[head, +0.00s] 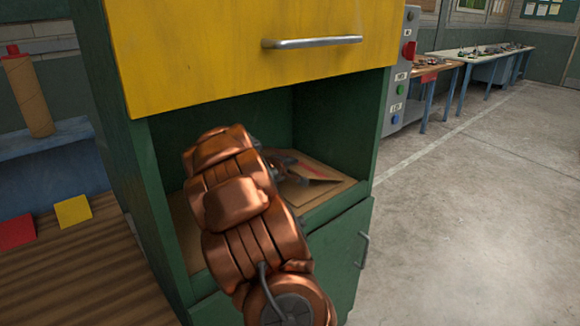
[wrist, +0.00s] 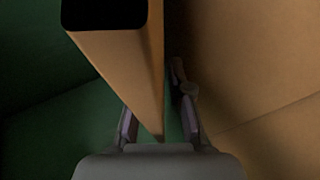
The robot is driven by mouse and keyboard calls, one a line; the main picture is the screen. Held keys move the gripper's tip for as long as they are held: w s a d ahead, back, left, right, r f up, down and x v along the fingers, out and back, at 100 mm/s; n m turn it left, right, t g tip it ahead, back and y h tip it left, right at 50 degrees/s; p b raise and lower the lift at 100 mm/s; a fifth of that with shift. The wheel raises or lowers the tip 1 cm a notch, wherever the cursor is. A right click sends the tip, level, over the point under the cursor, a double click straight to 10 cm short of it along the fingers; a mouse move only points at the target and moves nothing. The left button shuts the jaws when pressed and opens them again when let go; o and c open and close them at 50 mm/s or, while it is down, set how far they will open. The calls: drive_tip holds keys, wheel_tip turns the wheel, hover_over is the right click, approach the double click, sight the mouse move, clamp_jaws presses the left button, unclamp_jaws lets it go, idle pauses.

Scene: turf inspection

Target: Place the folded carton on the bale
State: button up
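The folded carton (head: 318,172) is a flat tan cardboard piece with a reddish patch, inside the open compartment of the green cabinet. My gripper (head: 288,168) reaches into the compartment at the carton's left side, partly hidden by my arm. In the wrist view, a narrow tan panel (wrist: 140,75), seemingly part of the carton, stands between the spread fingers of my gripper (wrist: 155,112). A dark gap shows between the panel and the right finger, so the fingers do not look closed on it. I cannot make out a bale.
The green cabinet (head: 120,130) has a yellow drawer (head: 200,45) above the compartment, close over my arm. A shelf edge (head: 340,206) runs in front. Red (head: 16,232) and yellow (head: 73,211) squares lie at left, near a cardboard tube (head: 30,95). Floor at right is clear.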

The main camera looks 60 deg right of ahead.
drive_tip(key=shift+o, duration=0.8)
drive_tip(key=shift+a+r, duration=0.15)
drive_tip(key=shift+a, duration=0.4)
drive_tip(key=b+v, duration=0.1)
drive_tip(key=v, duration=1)
drive_tip(key=shift+s+r, duration=0.1)
